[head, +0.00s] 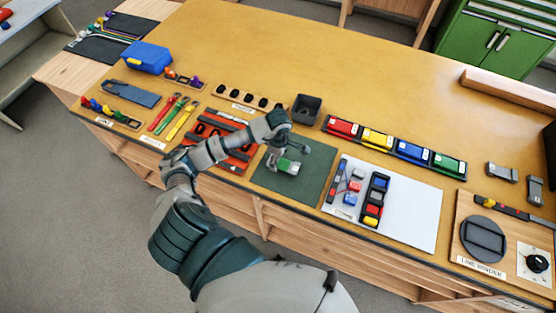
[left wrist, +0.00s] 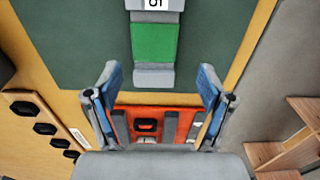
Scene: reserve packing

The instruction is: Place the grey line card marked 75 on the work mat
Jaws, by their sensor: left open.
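The dark green work mat (head: 262,174) lies near the front edge of the table. A piece with grey ends and a green middle (head: 289,165) lies on it. In the left wrist view this piece (left wrist: 154,44) has a white label, cut off by the top edge, whose mark I cannot read fully. My left gripper (head: 283,145) is over the mat; in the left wrist view its blue-padded fingers (left wrist: 160,88) are open and empty, short of the piece's near end. An orange rack (head: 238,161) beside the mat holds grey pieces. No mark 75 is legible. My right gripper is out of view.
A small black bin (head: 307,109) stands behind the mat. A white sheet (head: 411,215) with coloured blocks lies to the right, with a row of coloured boxes (head: 376,138) behind. Grey pieces (head: 502,173) lie far right.

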